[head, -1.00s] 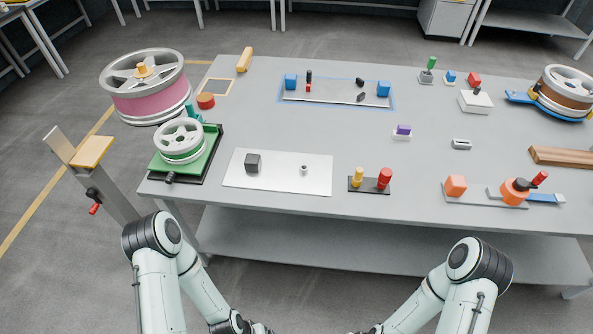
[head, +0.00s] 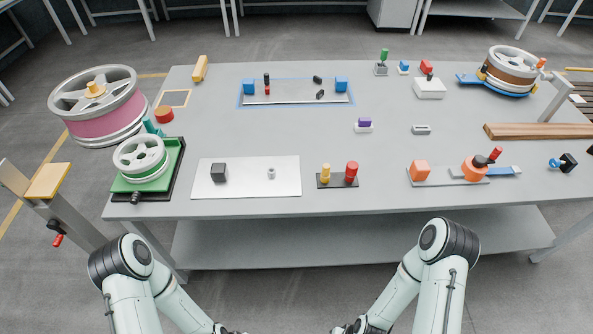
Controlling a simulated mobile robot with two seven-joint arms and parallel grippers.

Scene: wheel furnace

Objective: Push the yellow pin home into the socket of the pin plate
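The yellow pin (head: 325,172) stands upright on the left part of a small dark pin plate (head: 338,183), near the front edge of the table. A thicker red pin (head: 351,172) stands upright on the same plate, to its right. I cannot tell how deep the yellow pin sits in its socket. My left and right arms show below the front edge of the table, folded low. The hands at their ends run off the bottom of the picture, and the fingertips do not show. Nothing of mine touches the pins.
Left of the pin plate is a white plate (head: 215,190) with a black cube (head: 218,172) and a small grey cylinder (head: 271,173). Right of it is an orange block (head: 420,170) on a grey base. The grey table (head: 370,205) is clear around the pin plate.

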